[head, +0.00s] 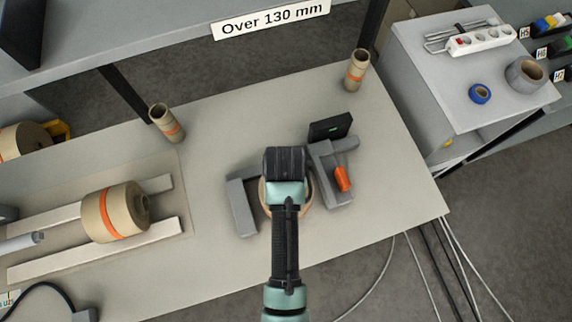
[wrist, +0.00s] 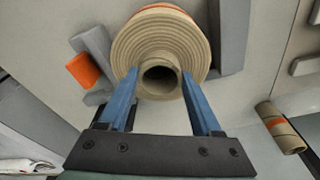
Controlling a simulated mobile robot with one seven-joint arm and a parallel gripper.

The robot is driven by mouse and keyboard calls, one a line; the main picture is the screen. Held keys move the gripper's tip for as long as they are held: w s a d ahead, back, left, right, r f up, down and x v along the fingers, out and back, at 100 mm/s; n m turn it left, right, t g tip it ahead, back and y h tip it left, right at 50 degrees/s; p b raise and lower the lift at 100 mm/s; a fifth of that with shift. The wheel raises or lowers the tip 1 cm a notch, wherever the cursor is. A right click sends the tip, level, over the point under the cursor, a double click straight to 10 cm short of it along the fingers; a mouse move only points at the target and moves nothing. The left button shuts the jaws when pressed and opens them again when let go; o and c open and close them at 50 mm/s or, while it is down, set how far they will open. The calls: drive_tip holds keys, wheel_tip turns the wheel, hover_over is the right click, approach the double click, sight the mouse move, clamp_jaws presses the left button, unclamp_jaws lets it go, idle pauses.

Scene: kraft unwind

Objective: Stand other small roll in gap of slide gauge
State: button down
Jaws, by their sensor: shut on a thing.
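A small brown paper roll (wrist: 196,48) with an orange band stands upright, its wound end face and open core facing the wrist camera. My gripper (wrist: 160,76) is shut on the roll's core, one blue finger on each side. In the head view my arm hides most of the roll (head: 308,196). The roll is between the two grey jaws of the slide gauge: the left jaw (head: 241,206) and the right side (head: 322,165) with an orange knob (head: 342,179) and a black block (head: 330,127). I cannot tell whether its base touches the table.
A larger roll (head: 116,211) lies on two pale rails at the left. Two slim banded tubes stand near the back edge, one at the left (head: 166,122) and one at the right (head: 357,70). A grey cabinet (head: 450,70) stands beyond the table's right end.

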drive_tip(key=shift+w+f, duration=0.1)
drive_tip(key=shift+f, duration=0.65)
drive_tip(key=shift+c, duration=0.3)
unclamp_jaws()
